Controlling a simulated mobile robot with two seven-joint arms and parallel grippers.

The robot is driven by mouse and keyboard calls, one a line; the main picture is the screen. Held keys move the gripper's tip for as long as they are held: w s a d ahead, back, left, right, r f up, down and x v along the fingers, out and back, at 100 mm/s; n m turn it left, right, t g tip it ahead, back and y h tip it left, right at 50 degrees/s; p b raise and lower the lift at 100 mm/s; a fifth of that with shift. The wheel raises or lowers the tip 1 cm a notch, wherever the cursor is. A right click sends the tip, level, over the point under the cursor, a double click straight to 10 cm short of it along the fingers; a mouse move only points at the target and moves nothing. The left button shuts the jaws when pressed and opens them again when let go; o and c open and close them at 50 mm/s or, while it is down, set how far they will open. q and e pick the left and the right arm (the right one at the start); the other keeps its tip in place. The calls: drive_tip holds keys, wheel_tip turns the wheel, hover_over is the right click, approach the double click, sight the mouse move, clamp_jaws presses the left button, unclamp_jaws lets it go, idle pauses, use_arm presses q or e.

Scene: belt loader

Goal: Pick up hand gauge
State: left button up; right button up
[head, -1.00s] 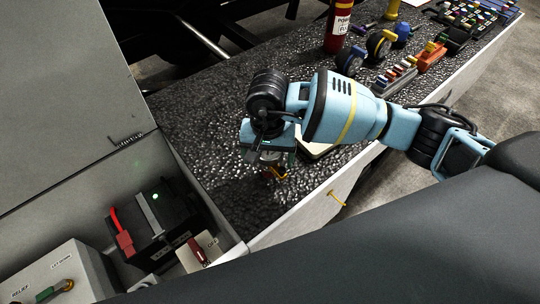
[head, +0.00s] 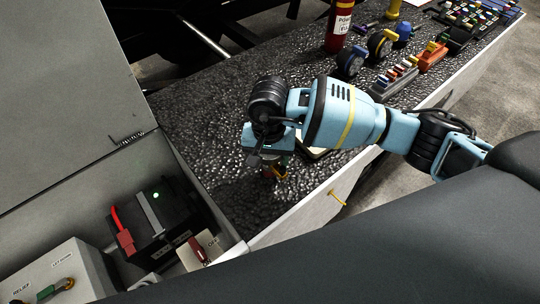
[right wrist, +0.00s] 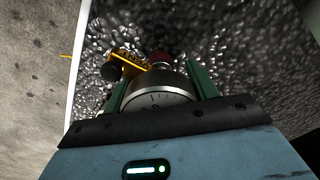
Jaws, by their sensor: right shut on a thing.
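The hand gauge (right wrist: 160,98) shows in the right wrist view as a round metal-rimmed dial with tick marks. A yellow part (right wrist: 127,62) and a dark red part (right wrist: 161,58) show just beyond it. My right gripper (right wrist: 158,85) is shut on the gauge, with a green finger on either side of the dial. In the head view my right gripper (head: 272,168) points down over the black textured top, and the gauge is mostly hidden under the wrist. I cannot tell whether the gauge touches the surface. My left gripper is not in view.
A red cylinder (head: 339,27), wheels, coloured blocks (head: 396,77) and an orange block (head: 431,57) stand along the black counter (head: 200,110) at upper right. A grey box with a black unit (head: 165,225) is at lower left.

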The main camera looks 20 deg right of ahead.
drive_tip(key=shift+r, duration=0.15)
drive_tip(key=shift+r, duration=0.55)
wheel_tip(320, 180, up, 2)
drive_tip(key=shift+s+r, duration=0.1)
drive_tip(key=shift+r, duration=0.1)
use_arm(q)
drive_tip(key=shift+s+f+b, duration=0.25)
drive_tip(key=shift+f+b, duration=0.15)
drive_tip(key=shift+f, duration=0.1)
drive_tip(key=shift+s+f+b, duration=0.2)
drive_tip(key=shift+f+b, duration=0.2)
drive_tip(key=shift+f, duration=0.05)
use_arm(e)
drive_tip(key=shift+s+d+r, duration=0.2)
drive_tip(key=shift+s+d, duration=0.7)
drive_tip(key=shift+s, duration=1.55)
drive_tip(key=shift+s+d+r, duration=0.25)
drive_tip(key=shift+s+d, duration=0.7)
drive_tip(key=shift+s, duration=1.55)
drive_tip(key=shift+s+d+r, duration=0.2)
drive_tip(key=shift+s+d, duration=0.7)
drive_tip(key=shift+s, duration=1.55)
